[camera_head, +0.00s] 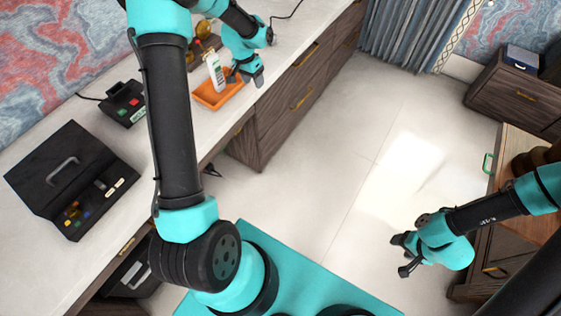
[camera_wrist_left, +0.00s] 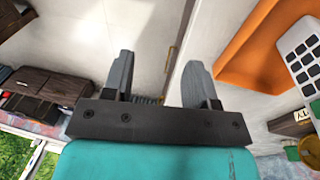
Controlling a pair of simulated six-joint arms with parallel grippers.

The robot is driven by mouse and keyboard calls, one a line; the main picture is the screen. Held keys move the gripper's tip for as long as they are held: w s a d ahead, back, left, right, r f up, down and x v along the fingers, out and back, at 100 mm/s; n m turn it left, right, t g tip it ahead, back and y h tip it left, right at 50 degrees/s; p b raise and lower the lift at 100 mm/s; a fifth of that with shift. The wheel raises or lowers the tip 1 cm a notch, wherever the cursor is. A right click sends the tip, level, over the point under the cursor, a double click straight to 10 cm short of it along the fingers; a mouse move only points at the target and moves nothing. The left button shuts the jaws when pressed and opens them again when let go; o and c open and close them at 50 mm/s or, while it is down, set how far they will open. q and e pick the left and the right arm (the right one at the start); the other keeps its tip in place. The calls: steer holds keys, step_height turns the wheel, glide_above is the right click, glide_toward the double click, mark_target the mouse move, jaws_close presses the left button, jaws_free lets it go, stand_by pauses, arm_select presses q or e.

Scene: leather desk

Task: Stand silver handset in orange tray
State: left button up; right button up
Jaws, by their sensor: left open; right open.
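The silver handset (camera_head: 215,72) stands nearly upright in the orange tray (camera_head: 230,96) on the white counter. In the left wrist view the handset (camera_wrist_left: 302,58) shows its keypad at the right edge, in front of the orange tray (camera_wrist_left: 252,50). My left gripper (camera_head: 256,78) is just right of the handset and above the counter's edge. Its two fingers (camera_wrist_left: 162,72) are apart with nothing between them. The handset's base is partly hidden by the tray wall. My right gripper (camera_head: 400,255) is open and empty above the floor at the right.
A black case (camera_head: 60,195) and a small black box with buttons (camera_head: 125,103) stand on the counter (camera_head: 95,125) at the left. Amber and brown items (camera_head: 203,45) stand behind the tray. A wooden cabinet (camera_head: 515,90) stands at the right. The floor between is clear.

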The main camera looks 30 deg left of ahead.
arm_select(q)
steer(key=s+d+f+h, duration=0.1)
steer(key=s+d+f, duration=0.2)
steer(key=d+f, duration=0.35)
steer(key=s+d+f+h, duration=0.1)
steer(key=s+d+f, duration=0.3)
steer(key=d+f, duration=0.25)
steer(key=s+d+f+n, duration=0.1)
steer(key=s+d+f, duration=0.1)
steer(key=s+d, duration=0.4)
steer(key=s+d+f+n, duration=0.1)
steer(key=s+d+f, duration=0.2)
steer(key=s+d, duration=0.3)
steer(key=s, duration=0.3)
steer(key=shift+n, duration=0.4)
steer(key=shift+f, duration=0.1)
